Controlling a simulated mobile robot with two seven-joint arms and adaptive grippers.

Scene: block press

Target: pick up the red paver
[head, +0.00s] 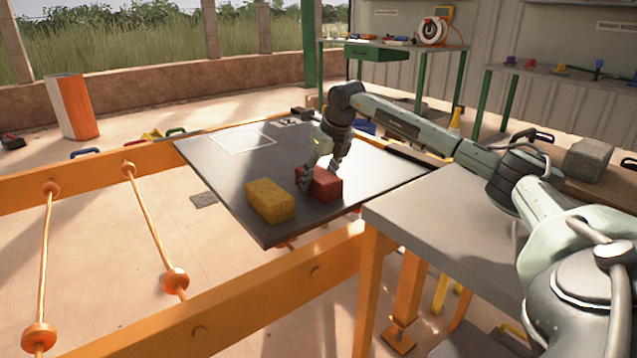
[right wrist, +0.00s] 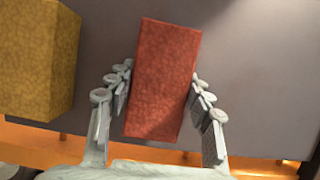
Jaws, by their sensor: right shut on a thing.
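The red paver (head: 325,186) is on the dark plate (head: 222,172), near its front edge, in the head view. My right gripper (head: 320,176) is over it from above, its fingers on either side of the paver. In the right wrist view the red paver (right wrist: 162,80) stands between the two fingers (right wrist: 158,98), and the gripper is shut on it. I cannot tell whether the paver touches the plate or is slightly raised. My left gripper is not in view.
A yellow paver (head: 270,201) lies just left of the red one; it also shows in the right wrist view (right wrist: 36,60). A white outlined square (head: 240,140) marks the clear far-left part of the plate. A grey table (head: 450,225) stands at the right. Orange rails (head: 90,185) border the plate.

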